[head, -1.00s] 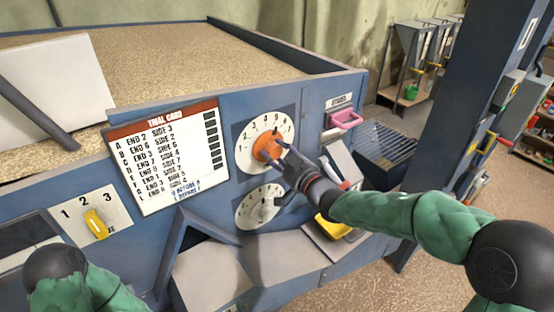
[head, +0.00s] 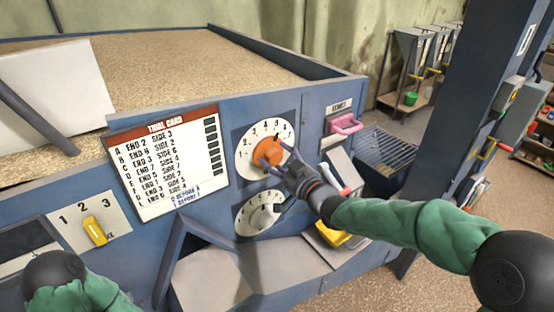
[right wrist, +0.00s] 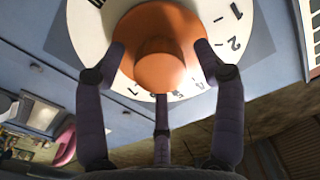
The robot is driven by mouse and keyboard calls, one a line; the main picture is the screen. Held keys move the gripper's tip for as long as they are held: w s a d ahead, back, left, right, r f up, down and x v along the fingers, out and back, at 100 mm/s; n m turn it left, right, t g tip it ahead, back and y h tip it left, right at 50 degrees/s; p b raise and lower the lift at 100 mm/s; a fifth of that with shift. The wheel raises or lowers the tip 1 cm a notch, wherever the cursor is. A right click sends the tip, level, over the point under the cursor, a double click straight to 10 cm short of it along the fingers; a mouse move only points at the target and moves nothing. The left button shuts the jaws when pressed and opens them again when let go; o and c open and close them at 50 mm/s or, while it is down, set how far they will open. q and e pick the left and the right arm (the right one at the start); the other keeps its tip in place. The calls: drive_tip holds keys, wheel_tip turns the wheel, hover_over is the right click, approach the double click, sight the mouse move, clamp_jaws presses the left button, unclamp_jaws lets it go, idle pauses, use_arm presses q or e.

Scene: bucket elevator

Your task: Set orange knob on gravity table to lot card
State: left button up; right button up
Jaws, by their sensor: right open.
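The orange knob (head: 267,152) sits at the centre of the upper white numbered dial (head: 246,160) on the blue table front. My right gripper (head: 276,157) is open at the knob. In the right wrist view its fingers (right wrist: 160,62) stand around the orange knob (right wrist: 162,68), one at each side and one below; I cannot tell whether they touch it. The white card headed "TRIAL CARD" (head: 165,165) is left of the dial, with lettered rows of END and SIDE numbers. The knob's exact setting is hard to read. My left gripper is out of view.
A second dial (head: 246,222) with a grey knob lies just below. A yellow knob (head: 94,230) on a plate marked 1, 2, 3 is at left. A pink handle (head: 345,124) and a yellow object (head: 333,235) are at right. A blue post (head: 455,120) stands further right.

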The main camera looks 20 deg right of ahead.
drive_tip(key=v, duration=1.1)
drive_tip(key=shift+s, duration=0.35)
drive_tip(key=shift+d, duration=0.1)
